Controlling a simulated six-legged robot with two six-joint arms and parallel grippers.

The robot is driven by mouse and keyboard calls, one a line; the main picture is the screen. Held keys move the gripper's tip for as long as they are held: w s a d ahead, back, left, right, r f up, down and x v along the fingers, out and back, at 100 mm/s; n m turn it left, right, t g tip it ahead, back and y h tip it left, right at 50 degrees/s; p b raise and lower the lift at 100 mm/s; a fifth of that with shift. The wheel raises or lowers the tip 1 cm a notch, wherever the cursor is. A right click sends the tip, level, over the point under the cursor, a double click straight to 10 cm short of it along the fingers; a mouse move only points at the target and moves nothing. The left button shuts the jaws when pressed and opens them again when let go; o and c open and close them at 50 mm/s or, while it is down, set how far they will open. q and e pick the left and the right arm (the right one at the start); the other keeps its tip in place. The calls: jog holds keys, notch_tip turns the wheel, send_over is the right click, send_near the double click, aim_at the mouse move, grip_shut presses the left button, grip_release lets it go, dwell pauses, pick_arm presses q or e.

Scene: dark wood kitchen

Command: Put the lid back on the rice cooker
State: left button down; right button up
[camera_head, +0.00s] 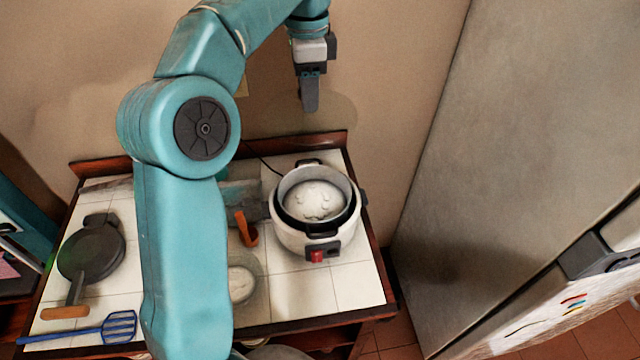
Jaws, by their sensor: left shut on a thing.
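The rice cooker (290,236) stands upright and uncovered at the right of the tiled counter. A white mound of rice (315,200) shows inside. My left gripper (309,100) is up beyond the cooker, before the wall, pointing down. It is shut on what looks like the see-through lid (340,113), a faint tinted oval against the wall. The lid's edge is hard to make out, and its grip point is partly hidden by the fingers. My right gripper is out of view.
A dark pan (90,252) and a blue slotted spatula (118,327) lie at the counter's left. An orange-handled thing (246,230) stands left of the cooker, half hidden by my arm. A clear dish (258,300) sits nearer. A tall grey fridge (500,140) bounds the right.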

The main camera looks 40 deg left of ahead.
aim_at(319, 105)
pick_arm(q)
jog(key=shift+w+d+f, duration=0.15)
jog(key=shift+w, duration=0.1)
jog(key=f, duration=0.1)
jog(key=d+f+b, duration=0.1)
jog(key=f, duration=0.1)
jog(key=shift+w+d+f, duration=0.15)
jog(key=shift+w+f, duration=0.15)
notch_tip(319, 105, down, 17)
jog(key=shift+s+a+b, duration=0.2)
jog(key=shift+a+b, duration=0.15)
jog(key=shift+b, duration=0.1)
jog(key=c, duration=0.7)
grip_release()
jog(key=shift+s, duration=0.2)
jog(key=shift+o, duration=0.2)
jog(key=shift+w+f, duration=0.1)
jog(key=shift+w, duration=0.05)
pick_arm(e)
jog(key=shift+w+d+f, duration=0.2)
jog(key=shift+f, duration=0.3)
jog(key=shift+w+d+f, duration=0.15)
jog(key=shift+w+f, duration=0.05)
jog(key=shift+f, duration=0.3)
